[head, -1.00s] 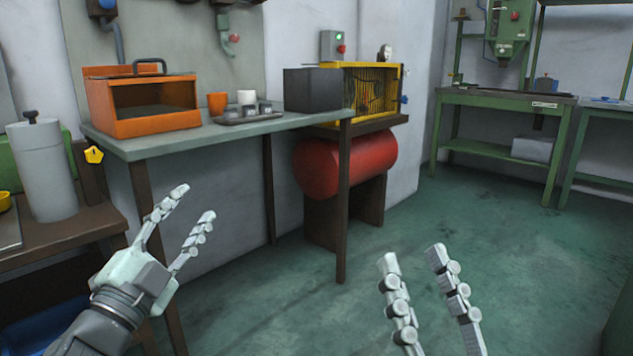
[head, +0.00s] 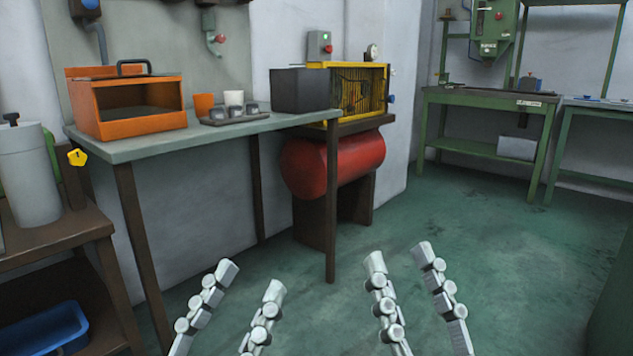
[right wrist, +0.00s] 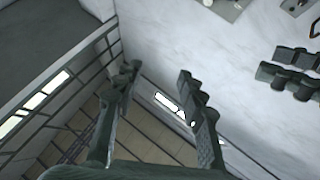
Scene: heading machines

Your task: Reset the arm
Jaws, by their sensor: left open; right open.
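My left gripper (head: 250,277) is open and empty in the lower middle of the head view, in front of the grey table and over the green floor. My right gripper (head: 398,258) is open and empty just to its right, also over the floor. Both point up and away in the picture. In the right wrist view my right gripper (right wrist: 157,82) shows two spread fingers with nothing between them. Other dark finger links (right wrist: 290,75), which look like my left gripper's, show at the right edge there.
A red tank (head: 333,163) sits below the yellow cage (head: 362,88). A green workbench (head: 487,97) stands at the back. The floor between is clear.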

